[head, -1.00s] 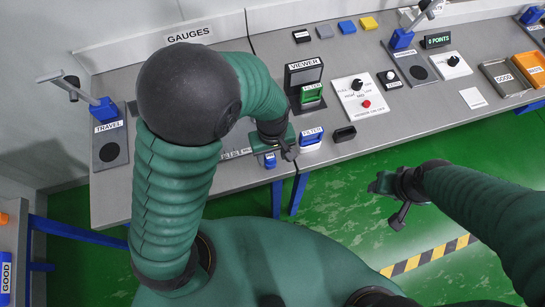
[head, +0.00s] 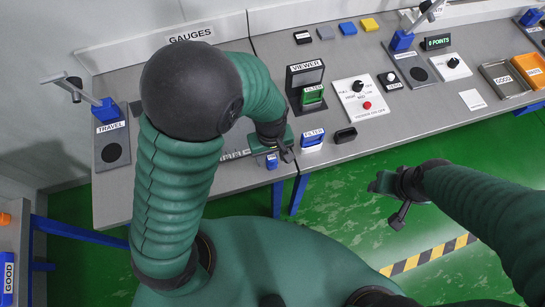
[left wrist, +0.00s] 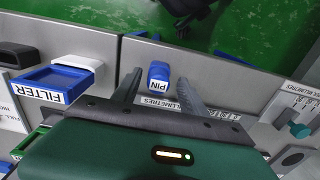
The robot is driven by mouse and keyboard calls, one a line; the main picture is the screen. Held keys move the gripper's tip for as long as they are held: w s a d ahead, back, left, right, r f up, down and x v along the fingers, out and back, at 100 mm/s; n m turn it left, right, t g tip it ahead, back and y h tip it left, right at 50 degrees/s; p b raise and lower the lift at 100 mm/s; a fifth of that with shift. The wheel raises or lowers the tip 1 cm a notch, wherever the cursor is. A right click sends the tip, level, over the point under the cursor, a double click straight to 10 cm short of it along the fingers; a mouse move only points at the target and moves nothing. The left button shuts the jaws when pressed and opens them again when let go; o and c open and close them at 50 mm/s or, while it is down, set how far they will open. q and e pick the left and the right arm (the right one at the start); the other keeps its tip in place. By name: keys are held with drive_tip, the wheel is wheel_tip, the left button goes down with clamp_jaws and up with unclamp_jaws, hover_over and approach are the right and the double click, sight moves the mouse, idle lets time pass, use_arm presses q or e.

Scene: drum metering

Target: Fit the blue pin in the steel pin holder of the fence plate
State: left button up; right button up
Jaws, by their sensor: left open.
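The blue pin (left wrist: 159,72), with a white PIN label, sits on the grey bench near its front edge in the left wrist view. It also shows as a small blue block in the head view (head: 272,162). My left gripper (left wrist: 160,80) is open, its two fingers on either side of the pin with gaps between. My right gripper (head: 390,198) hangs over the green floor in front of the bench; its finger gap is unclear. I cannot make out the steel pin holder or the fence plate.
A blue FILTER holder (head: 312,139) and a black block (head: 345,135) stand right of the pin in the head view. The VIEWER stand (head: 305,75) is behind them. A millimetre scale (left wrist: 210,112) lies beside the pin. The TRAVEL gauge (head: 111,150) stands far left.

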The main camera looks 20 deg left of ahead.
sight(271, 156)
use_arm(q)
clamp_jaws()
idle(0.4)
idle(1.0)
drive_tip(key=shift+r+p, duration=3)
wheel_tip(271, 156, up, 4)
drive_tip(key=p, duration=0.4)
